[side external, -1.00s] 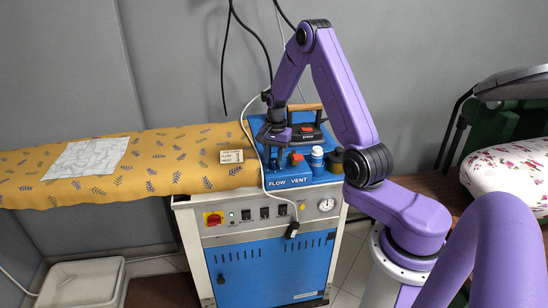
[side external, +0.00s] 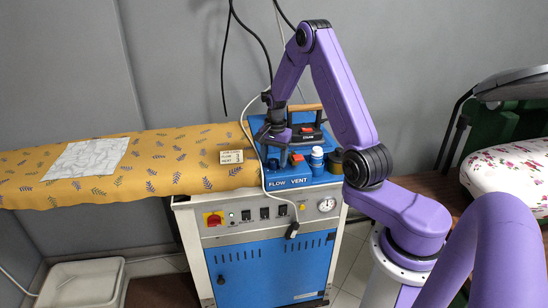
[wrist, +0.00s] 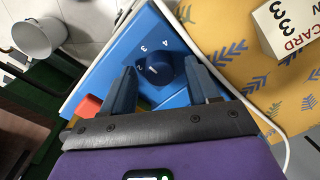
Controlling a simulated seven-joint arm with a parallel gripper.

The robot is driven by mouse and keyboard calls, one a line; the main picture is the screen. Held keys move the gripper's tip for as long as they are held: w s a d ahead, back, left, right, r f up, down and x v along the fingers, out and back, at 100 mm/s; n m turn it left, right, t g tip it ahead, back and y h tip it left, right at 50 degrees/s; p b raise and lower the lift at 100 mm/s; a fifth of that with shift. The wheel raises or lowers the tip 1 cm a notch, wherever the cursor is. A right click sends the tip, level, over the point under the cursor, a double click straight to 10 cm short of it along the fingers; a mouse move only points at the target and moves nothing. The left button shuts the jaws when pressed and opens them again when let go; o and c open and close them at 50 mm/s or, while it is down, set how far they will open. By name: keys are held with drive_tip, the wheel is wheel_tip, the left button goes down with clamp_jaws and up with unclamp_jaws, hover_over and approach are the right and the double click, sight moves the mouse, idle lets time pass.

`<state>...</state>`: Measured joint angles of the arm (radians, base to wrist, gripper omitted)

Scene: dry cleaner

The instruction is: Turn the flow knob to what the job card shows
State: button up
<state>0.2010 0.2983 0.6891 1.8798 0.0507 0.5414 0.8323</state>
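The flow knob (wrist: 158,69) is dark blue and round, on the blue panel, with a pale mark on its top. Digits including 3 and 4 are printed beside it. My gripper (wrist: 160,68) is open, with one finger on each side of the knob; small gaps show between fingers and knob. In the side external view my gripper (side external: 273,155) points down over the panel and partly hides the knob. The job card (side external: 231,157) stands on the yellow cloth left of the panel. In the wrist view the card (wrist: 288,30) is cut off; "CARD" and 3s are readable.
A red-orange knob (side external: 297,159) stands right of the flow knob, near the VENT label. A white-capped bottle (side external: 317,156) and an iron with a wooden handle (side external: 305,107) are close by. A white cable (side external: 262,178) runs over the panel's left edge.

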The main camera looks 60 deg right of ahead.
sight(276, 161)
wheel_tip(276, 161, up, 17)
drive_tip(key=shift+s+r, duration=0.2)
drive_tip(key=shift+s, duration=0.15)
idle(0.6)
drive_tip(key=s+a+n, duration=0.3)
drive_tip(key=a+n, duration=0.4)
drive_tip(key=a, duration=0.3)
drive_tip(key=s+a+n, duration=0.4)
drive_tip(key=a+n, duration=0.2)
drive_tip(key=a, duration=0.5)
drive_tip(key=s+a+f+n, duration=0.1)
drive_tip(key=s+a+n, duration=0.1)
drive_tip(key=s+n, duration=0.5)
drive_tip(key=s+a+f+n, duration=0.1)
drive_tip(key=s+a+n, duration=0.1)
drive_tip(key=s+n, duration=0.6)
drive_tip(key=s, duration=0.7)
drive_tip(key=shift+s+a, duration=0.35)
